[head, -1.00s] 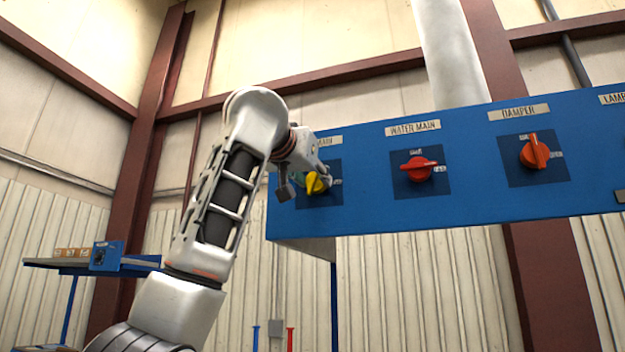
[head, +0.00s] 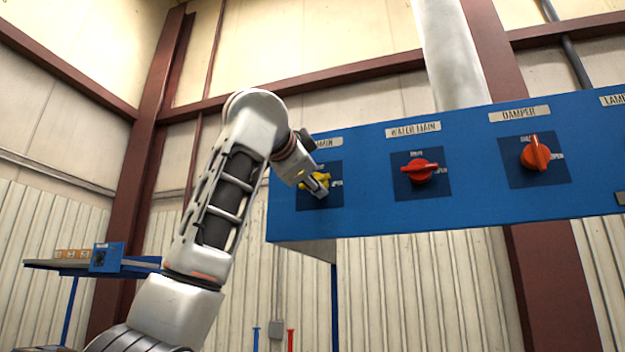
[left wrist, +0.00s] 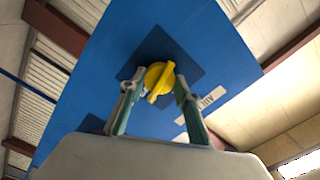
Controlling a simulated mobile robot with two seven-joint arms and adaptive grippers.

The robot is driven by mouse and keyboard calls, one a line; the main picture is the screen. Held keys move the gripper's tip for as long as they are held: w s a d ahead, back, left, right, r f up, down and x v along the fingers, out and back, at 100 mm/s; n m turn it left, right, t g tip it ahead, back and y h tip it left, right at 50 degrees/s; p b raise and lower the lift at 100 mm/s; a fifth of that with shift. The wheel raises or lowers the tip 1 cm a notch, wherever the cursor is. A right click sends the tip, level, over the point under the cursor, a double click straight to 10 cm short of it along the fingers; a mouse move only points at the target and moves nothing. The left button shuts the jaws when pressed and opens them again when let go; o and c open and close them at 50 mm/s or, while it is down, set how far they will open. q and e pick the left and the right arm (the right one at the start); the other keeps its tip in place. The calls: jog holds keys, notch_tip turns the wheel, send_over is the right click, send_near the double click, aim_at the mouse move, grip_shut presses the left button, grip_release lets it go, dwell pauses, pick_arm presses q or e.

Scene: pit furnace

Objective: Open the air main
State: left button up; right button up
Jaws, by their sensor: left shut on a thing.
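The air main knob is a yellow rotary handle (head: 322,177) on a dark square plate at the left end of the blue panel. Its label above is partly hidden by my left arm, with the end of "MAIN" showing. My left gripper (head: 315,185) is shut on the yellow handle. In the left wrist view, the handle (left wrist: 159,82) sits between the two fingers of the gripper (left wrist: 157,84), its grip bar slanting in that picture. In the head view the fingers hide part of the handle, so its exact setting is hard to read. My right gripper is not in view.
On the blue panel (head: 460,205), a red water main knob (head: 421,171) and an orange damper knob (head: 536,154) sit to the right. A shelf (head: 55,264) with a small blue box (head: 105,257) stands far left.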

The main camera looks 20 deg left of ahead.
pick_arm(q)
jog(key=shift+r+m, duration=0.1)
jog(key=shift+m, duration=1.5)
jog(key=o, duration=1.1)
jog(key=shift+s, duration=0.1)
jog(key=s, duration=1.2)
jog(key=shift+a, duration=0.2)
jog(key=shift+w, duration=0.1)
